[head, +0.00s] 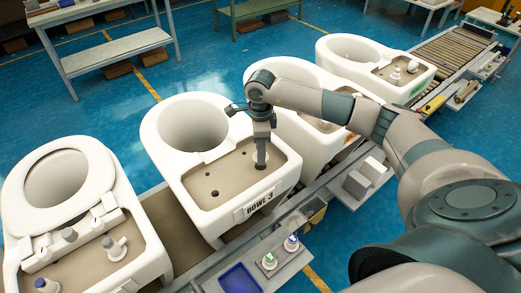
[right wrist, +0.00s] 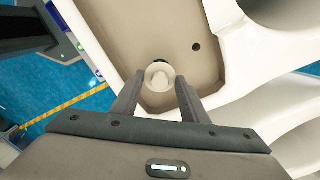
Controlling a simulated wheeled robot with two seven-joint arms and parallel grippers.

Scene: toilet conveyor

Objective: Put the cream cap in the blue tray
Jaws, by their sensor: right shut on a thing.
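The cream cap (right wrist: 160,76) is a small round pale piece between the two fingers of my right gripper (right wrist: 158,92) in the right wrist view. In the head view my right gripper (head: 262,162) points straight down at the beige deck of the toilet marked BOWL 3 (head: 222,187), and is shut on the cap. The gripper mostly hides the cap there; I cannot tell whether it touches the deck. The blue tray (head: 238,279) is at the bottom of the head view, on the grey ledge in front of that toilet. My left gripper is not in view.
Two small posts with green and blue tops (head: 280,252) stand beside the tray. A toilet with a seat (head: 66,215) is at left; other toilets (head: 365,65) stand along the conveyor (head: 450,52) to the right. A grey box (head: 357,184) sits farther along the ledge.

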